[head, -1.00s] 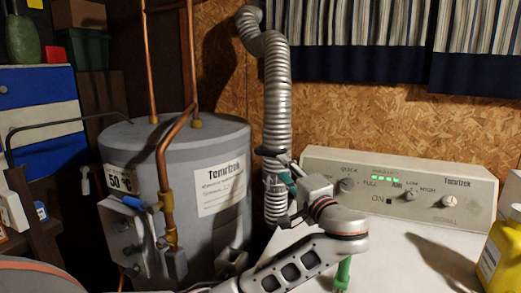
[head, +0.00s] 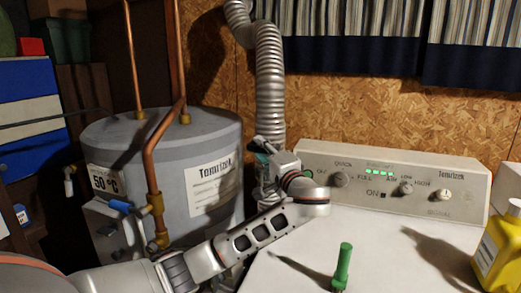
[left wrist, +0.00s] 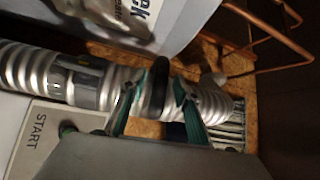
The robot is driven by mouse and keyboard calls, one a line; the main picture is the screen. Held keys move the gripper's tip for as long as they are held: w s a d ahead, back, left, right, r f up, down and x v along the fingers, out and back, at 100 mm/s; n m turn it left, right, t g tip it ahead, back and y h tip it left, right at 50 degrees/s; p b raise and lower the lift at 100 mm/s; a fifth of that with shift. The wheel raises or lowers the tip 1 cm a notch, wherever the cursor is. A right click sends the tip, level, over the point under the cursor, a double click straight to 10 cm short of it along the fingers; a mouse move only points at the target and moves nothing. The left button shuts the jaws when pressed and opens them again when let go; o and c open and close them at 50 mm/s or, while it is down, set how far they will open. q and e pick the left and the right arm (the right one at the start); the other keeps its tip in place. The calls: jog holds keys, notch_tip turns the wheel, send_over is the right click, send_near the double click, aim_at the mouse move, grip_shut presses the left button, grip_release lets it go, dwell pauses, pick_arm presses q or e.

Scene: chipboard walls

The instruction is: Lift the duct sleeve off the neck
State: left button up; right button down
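The silver corrugated duct (head: 270,85) comes down the chipboard wall behind the white machine; it crosses the left wrist view (left wrist: 20,70) sideways. A smoother grey band (left wrist: 88,88) surrounds it there, perhaps the sleeve. My left gripper (head: 263,158) is at the lower duct, partly hiding it. In the left wrist view, its teal-padded fingers (left wrist: 157,100) are apart, one on each side of a dark upright piece (left wrist: 158,78) in front of the duct. I see gaps beside that piece. The neck is hidden. My right gripper is out of view.
A grey tank (head: 165,150) with copper pipes (head: 150,160) stands close left of the duct. The machine's control panel (head: 390,190) is at the right. A green-handled tool (head: 343,265) and a yellow container (head: 500,250) are on the machine top (head: 400,260).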

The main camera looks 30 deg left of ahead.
aim_at(261, 129)
pick_arm(q)
jog(key=shift+w+a, duration=0.1)
jog(key=shift+a, duration=0.1)
grip_shut()
notch_tip(261, 129, up, 7)
jog(key=p, duration=0.3)
jog(key=shift+f+p, duration=0.2)
jog(key=shift+p, duration=0.1)
jog(key=shift+r, duration=0.15)
grip_release()
